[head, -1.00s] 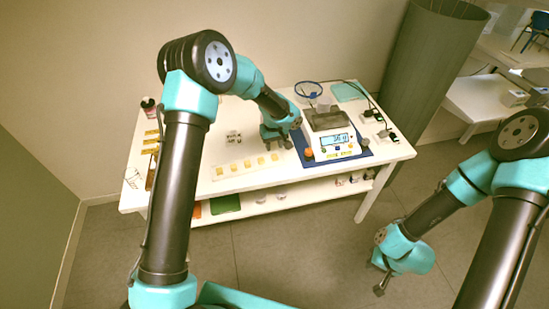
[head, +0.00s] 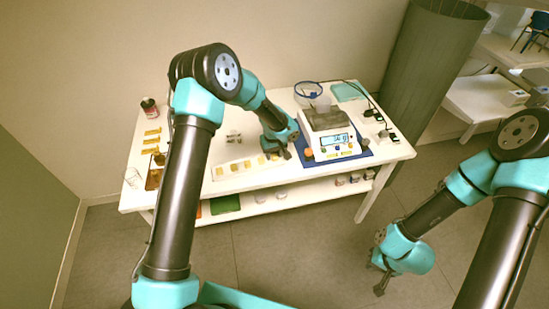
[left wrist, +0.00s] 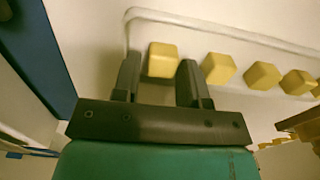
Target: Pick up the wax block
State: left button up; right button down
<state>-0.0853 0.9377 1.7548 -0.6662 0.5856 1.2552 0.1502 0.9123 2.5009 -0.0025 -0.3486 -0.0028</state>
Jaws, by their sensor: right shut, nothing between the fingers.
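Several yellow wax blocks stand in a row on a shallow white tray (left wrist: 210,20). In the left wrist view, the end wax block (left wrist: 162,60) lies between the tips of my left gripper (left wrist: 160,78), whose fingers are open with a gap visible on the block's right side. In the head view, my left gripper (head: 276,152) is over the right end of the row and partly hides it; other blocks (head: 234,167) show to its left. My right gripper (head: 380,280) is shut and empty, off the table at right above the floor.
A digital scale (head: 335,140) on a blue mat (head: 310,160) stands just right of my left gripper. A dark bottle (head: 149,107) and yellow strips (head: 152,132) are at the left. The middle of the table is mostly clear.

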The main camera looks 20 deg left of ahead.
aim_at(274, 155)
pick_arm(q)
jog(key=shift+c, duration=0.3)
jog(key=c, duration=0.6)
jog(key=shift+r, duration=0.15)
jog(key=shift+r, duration=0.6)
jog(key=shift+s+d+r, duration=0.1)
jog(key=shift+s+r, duration=0.1)
jog(key=shift+r, duration=0.35)
jog(key=shift+s+r, duration=0.15)
jog(key=shift+r, duration=0.4)
jog(key=s+d+r, duration=0.1)
jog(key=s+d, duration=0.3)
jog(key=s, duration=1)
jog(key=shift+s+d+r, duration=0.15)
jog(key=shift+s+r, duration=0.05)
jog(key=shift+s, duration=0.15)
